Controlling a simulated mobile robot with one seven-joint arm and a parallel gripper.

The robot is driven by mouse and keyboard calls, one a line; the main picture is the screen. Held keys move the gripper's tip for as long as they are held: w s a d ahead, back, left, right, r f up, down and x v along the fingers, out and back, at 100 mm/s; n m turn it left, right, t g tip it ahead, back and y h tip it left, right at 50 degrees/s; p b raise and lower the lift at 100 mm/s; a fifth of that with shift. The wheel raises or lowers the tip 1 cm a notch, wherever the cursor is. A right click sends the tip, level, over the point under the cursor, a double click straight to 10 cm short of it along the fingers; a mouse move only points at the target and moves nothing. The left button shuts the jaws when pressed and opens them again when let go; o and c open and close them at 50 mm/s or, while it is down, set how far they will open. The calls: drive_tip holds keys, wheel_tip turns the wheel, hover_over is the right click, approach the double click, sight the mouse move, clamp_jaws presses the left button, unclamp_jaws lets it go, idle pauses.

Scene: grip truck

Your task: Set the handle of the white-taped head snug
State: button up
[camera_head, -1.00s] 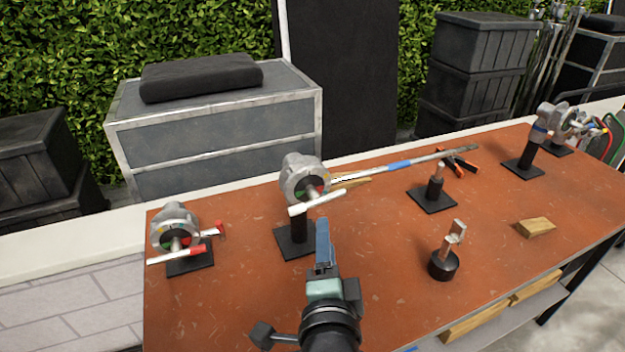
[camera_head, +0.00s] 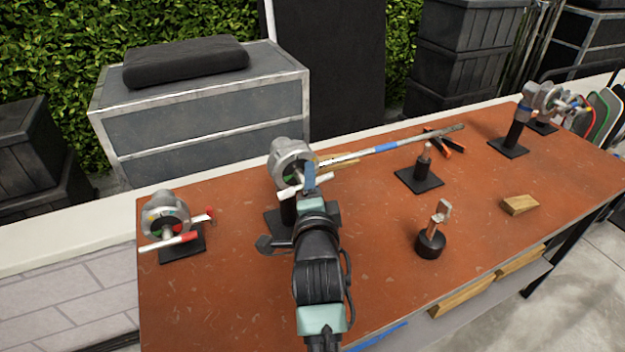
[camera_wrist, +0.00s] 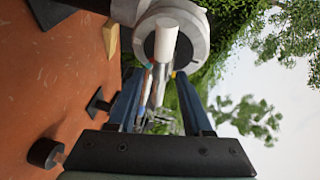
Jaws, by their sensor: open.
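The white-taped head (camera_head: 290,160) is a silver grip head on a black stand at the table's middle left, with a long rod through it. Its white handle (camera_head: 288,193) shows on both sides of my gripper (camera_head: 310,172), which partly covers it. In the wrist view the white handle (camera_wrist: 165,42) appears just beyond and between the blue fingertips of my gripper (camera_wrist: 160,74), in front of the round silver head (camera_wrist: 200,28). My gripper is open. I cannot tell whether a finger touches the handle.
A red-handled head (camera_head: 165,212) stands on the left of the orange table (camera_head: 370,265). A small post (camera_head: 423,165), a black round base with a metal pin (camera_head: 430,243), a wooden wedge (camera_head: 519,205) and a blue-banded head (camera_head: 527,105) stand to the right.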

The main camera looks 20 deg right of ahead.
drive_tip(key=shift+w+d, duration=0.1)
drive_tip(key=shift+w, duration=0.1)
clamp_jaws()
idle(0.4)
